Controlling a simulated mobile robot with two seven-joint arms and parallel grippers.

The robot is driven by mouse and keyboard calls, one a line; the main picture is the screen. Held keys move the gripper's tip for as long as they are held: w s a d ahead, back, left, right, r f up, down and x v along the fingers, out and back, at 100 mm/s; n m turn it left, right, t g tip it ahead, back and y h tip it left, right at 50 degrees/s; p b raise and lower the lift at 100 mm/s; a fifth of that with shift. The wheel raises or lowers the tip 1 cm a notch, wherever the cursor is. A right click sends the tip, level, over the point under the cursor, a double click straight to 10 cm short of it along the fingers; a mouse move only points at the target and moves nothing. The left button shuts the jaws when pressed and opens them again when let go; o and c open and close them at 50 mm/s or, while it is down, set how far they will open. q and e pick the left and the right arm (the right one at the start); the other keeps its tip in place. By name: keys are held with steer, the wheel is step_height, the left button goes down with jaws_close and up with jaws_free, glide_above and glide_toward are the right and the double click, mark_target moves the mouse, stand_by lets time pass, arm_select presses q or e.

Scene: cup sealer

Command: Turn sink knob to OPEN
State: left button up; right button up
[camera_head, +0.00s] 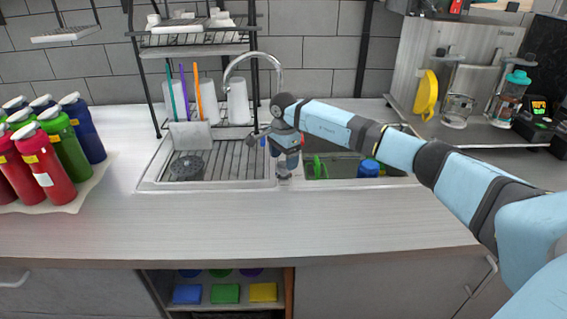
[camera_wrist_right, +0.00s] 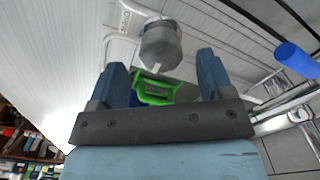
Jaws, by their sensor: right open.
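The grey sink knob (camera_head: 284,168) stands at the front rim of the sink, between its two basins. In the right wrist view the knob (camera_wrist_right: 160,45) is a grey cylinder with a small pale pointer, just beyond the fingertips. My right gripper (camera_wrist_right: 162,64) is open, with one finger on each side of the line to the knob and nothing held. In the head view my right gripper (camera_head: 287,153) is right above the knob, pointing down, partly hidden by its own wrist. Whether the fingers touch the knob is unclear. My left gripper is not in view.
The curved faucet (camera_head: 256,55) rises behind the sink. The right basin holds a green item (camera_head: 318,168) and a blue cup (camera_head: 368,168). A drying rack (camera_head: 195,47) stands behind the left basin. Several bottles (camera_head: 60,165) stand at left. The front counter (camera_head: 230,225) is clear.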

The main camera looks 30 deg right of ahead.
steer(key=shift+f, duration=1.4)
steer(key=c, duration=0.9)
steer(key=shift+c, duration=0.2)
